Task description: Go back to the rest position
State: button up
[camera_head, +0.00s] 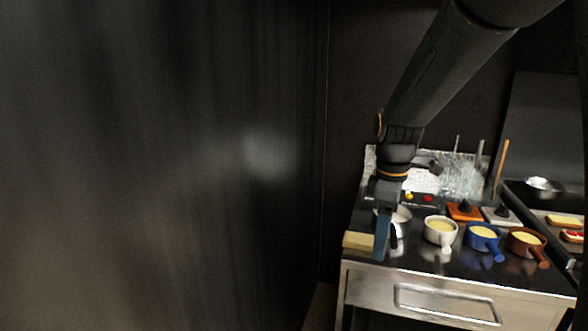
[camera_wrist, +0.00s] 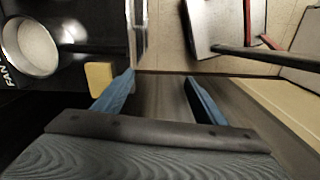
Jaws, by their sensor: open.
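My gripper (camera_head: 386,245) hangs down at the left front corner of the counter in the head view, beside a pale yellow block. In the wrist view, the blue fingers of my gripper (camera_wrist: 159,78) are spread apart with nothing between them. The yellow block (camera_wrist: 100,78) lies outside the left finger in that view. My arm comes down from the upper right in the head view and hides part of the counter's back left.
The counter holds a white pot (camera_head: 440,231), a blue pot (camera_head: 483,239) and a brown pot (camera_head: 525,243) with yellowish contents. A drawer handle (camera_head: 447,303) is on its front. A round pan (camera_wrist: 30,47) shows in the wrist view. A dark wall (camera_head: 160,160) fills the left.

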jog(key=s+f+m, duration=0.4)
jog(key=s+m, duration=0.2)
jog(key=s, duration=0.2)
jog(key=s+f+m+t, duration=0.1)
jog(key=s+f+m, duration=0.3)
jog(key=s+m, duration=0.3)
jog(key=shift+s+a+f, duration=0.25)
jog(key=shift+s, duration=0.1)
jog(key=shift+o, duration=0.5)
